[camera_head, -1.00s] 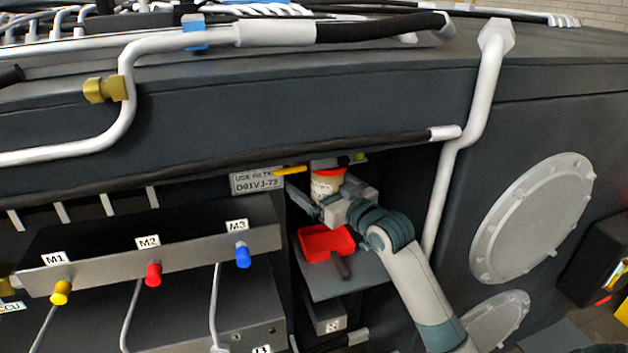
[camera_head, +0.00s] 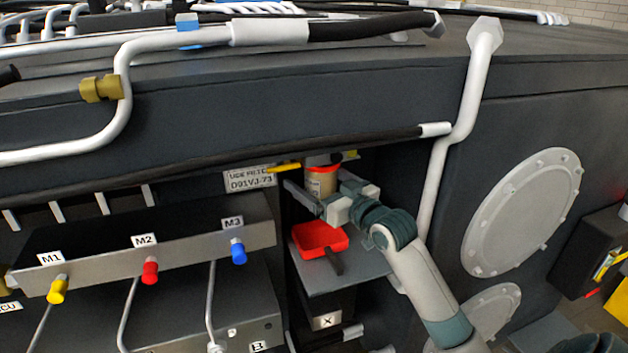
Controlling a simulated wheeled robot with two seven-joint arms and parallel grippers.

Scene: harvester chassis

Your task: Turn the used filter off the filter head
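The used filter (camera_head: 321,184) is a tan canister with a red band at its top. It hangs upright under the dark filter head (camera_head: 318,160) in the recess. My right gripper (camera_head: 318,186) comes in from the lower right, with one finger left of the filter and one right of it. The fingers look spread wider than the canister; contact is hard to make out. Part of the filter's lower end is hidden by the gripper. My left gripper is not in view.
A yellow handle (camera_head: 285,167) and a filter label plate (camera_head: 250,179) sit just left of the head. A red tray (camera_head: 319,240) lies on a grey shelf below. A manifold (camera_head: 150,255) with coloured caps is at left, a white pipe (camera_head: 455,140) at right.

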